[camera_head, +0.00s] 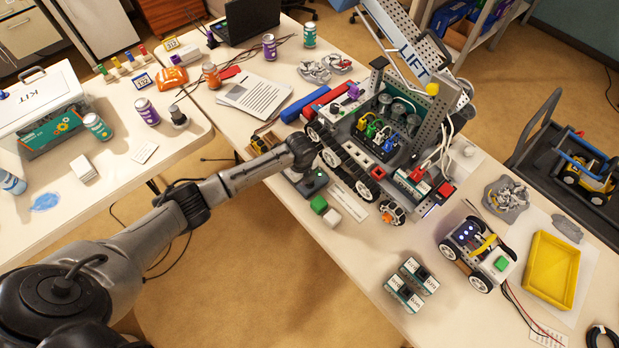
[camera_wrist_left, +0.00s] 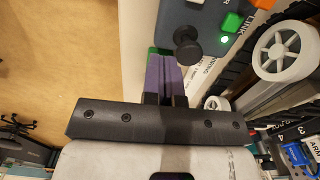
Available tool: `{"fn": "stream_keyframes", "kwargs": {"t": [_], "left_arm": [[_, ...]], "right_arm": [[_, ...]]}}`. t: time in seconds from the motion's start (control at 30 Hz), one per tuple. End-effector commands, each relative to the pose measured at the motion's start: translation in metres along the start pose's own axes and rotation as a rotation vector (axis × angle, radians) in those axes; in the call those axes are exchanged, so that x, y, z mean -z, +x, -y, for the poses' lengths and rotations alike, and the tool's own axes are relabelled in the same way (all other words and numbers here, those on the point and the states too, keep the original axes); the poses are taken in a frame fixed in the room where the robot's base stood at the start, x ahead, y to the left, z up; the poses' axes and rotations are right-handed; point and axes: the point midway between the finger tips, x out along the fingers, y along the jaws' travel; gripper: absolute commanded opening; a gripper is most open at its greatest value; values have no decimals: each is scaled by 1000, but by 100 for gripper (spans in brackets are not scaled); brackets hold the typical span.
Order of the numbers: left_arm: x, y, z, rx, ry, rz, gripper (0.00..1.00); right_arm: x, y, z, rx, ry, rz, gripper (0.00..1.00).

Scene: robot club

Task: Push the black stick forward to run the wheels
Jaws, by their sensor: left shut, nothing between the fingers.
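The black stick (camera_wrist_left: 187,46) has a round knob and stands on a dark blue-grey control box (camera_wrist_left: 208,17) with a green lit lamp marked LINK. In the head view the control box (camera_head: 314,184) lies on the table beside the tracked robot (camera_head: 352,163), whose grey wheels (camera_wrist_left: 283,50) show in the wrist view. My right gripper is not in view.
A small wheeled car (camera_head: 477,252), battery packs (camera_head: 411,284) and a yellow tray (camera_head: 551,270) are to the right. Papers (camera_head: 254,97) lie behind. The table's front edge is close to my arm.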

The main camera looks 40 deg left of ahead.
Motion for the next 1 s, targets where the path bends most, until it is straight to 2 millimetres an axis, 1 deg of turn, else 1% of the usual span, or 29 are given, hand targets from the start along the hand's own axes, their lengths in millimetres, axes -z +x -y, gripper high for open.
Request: {"fn": "stream_keyframes", "kwargs": {"t": [0.37, 1.0], "left_arm": [[0, 4, 0, 0, 0, 0, 0], [0, 34, 0, 0, 1, 0, 0]], "right_arm": [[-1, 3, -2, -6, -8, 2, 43], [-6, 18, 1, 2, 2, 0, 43]]}}
